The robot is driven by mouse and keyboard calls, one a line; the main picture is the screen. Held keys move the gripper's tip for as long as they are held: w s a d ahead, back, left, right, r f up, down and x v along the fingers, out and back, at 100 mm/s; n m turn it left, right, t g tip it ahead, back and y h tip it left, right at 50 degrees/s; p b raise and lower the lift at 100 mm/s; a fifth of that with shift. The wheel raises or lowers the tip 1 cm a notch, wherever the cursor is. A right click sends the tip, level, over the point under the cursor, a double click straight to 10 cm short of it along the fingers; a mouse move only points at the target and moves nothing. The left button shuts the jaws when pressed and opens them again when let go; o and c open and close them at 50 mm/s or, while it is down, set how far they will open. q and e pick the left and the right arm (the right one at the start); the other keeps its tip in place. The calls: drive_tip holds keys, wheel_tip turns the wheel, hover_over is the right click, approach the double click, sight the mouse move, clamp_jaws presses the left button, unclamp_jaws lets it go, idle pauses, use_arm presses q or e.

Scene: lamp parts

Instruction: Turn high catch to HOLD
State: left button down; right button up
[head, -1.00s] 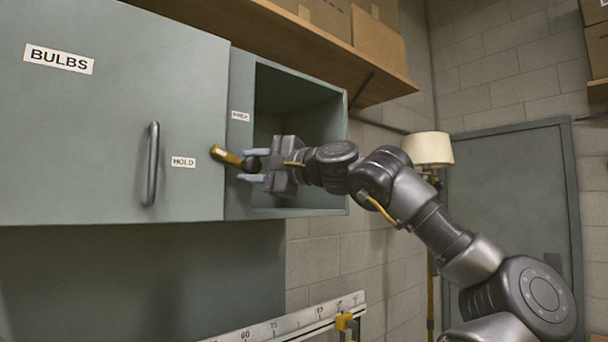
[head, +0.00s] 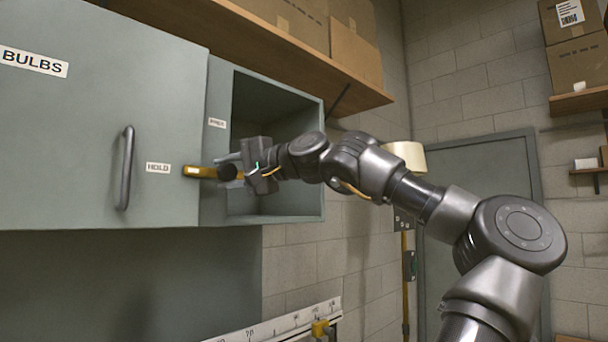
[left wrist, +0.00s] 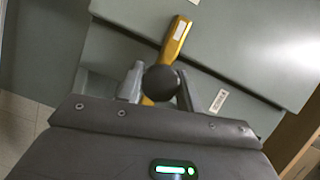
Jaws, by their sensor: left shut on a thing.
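The high catch is a yellow bar (head: 200,172) with a dark round knob (head: 228,173), on the front of the grey cabinet. It lies almost level, across the gap between door and frame, its left tip just right of the HOLD label (head: 158,168). A second small label (head: 217,123), hard to read, is on the frame above it. My left gripper (head: 231,168) is shut on the knob. In the left wrist view the knob (left wrist: 160,79) sits between the fingers, and the yellow bar (left wrist: 176,40) runs beyond it. My right gripper is not in view.
The BULBS door (head: 80,120) is flat and closed, with a vertical handle (head: 126,168). An open compartment (head: 275,105) lies behind my gripper. A wooden shelf (head: 290,62) with boxes hangs above. A ruled rail (head: 290,322) is below.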

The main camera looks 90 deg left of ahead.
use_arm(q)
drive_tip(key=shift+f, duration=0.15)
drive_tip(key=c, duration=0.9)
unclamp_jaws()
drive_tip(key=shift+s, duration=0.1)
drive_tip(key=shift+c, duration=0.2)
drive_tip(key=b+v, duration=0.3)
drive_tip(key=v, duration=0.8)
drive_tip(key=shift+b, duration=0.3)
